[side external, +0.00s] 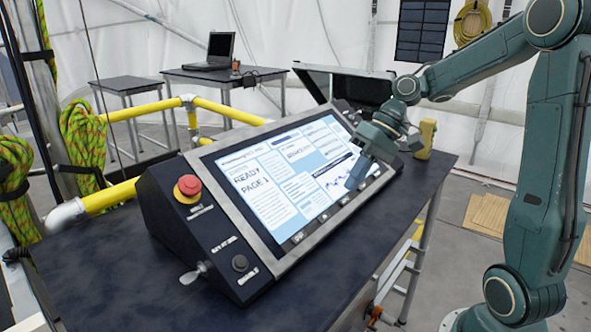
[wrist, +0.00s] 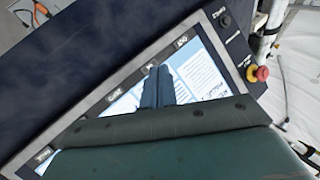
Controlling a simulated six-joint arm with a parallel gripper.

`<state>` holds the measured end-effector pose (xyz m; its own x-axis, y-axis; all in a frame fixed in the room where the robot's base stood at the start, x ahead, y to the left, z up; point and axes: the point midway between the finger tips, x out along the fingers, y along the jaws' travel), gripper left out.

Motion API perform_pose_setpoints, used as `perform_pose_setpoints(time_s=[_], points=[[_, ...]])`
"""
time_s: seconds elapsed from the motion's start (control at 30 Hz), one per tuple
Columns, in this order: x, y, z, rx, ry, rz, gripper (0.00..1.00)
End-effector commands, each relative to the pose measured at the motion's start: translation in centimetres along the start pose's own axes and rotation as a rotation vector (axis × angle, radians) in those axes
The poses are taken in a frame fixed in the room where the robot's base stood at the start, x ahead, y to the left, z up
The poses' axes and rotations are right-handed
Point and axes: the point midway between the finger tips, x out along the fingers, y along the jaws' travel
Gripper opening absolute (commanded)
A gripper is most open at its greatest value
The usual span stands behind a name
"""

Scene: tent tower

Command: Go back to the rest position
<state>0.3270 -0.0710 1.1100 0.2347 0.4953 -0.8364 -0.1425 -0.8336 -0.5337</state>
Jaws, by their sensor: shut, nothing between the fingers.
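My gripper (side external: 357,176) is over the right part of the lit touchscreen in the side view. Its fingers are together and hold nothing. In the wrist view the closed fingers (wrist: 157,88) point toward the screen's lower edge; whether the tips touch the glass cannot be told. The screen (side external: 275,185) shows "READY PAGE 1" on a white and blue page. It sits in a sloped dark console (side external: 165,212) on a dark table. My gripper and wrist hide part of the screen in both views.
A red emergency button (side external: 188,187), also in the wrist view (wrist: 262,73), stands up from the console's left side. A yellow object (side external: 425,138) stands on the table beyond my wrist. Yellow rails (side external: 112,195) run behind the table. The dark tabletop (side external: 110,285) in front is clear.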

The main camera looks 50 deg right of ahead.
Motion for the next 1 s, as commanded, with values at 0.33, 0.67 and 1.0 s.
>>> perform_pose_setpoints(time_s=[0.33, 0.67, 1.0], points=[[0.0, -4.7, 4.0, -0.122, 0.050, 0.194, 0.00], [-0.9, -6.8, 8.7, -0.222, 0.130, 0.340, 0.00], [-2.1, -6.6, 13.5, -0.307, 0.233, 0.445, 0.00]])
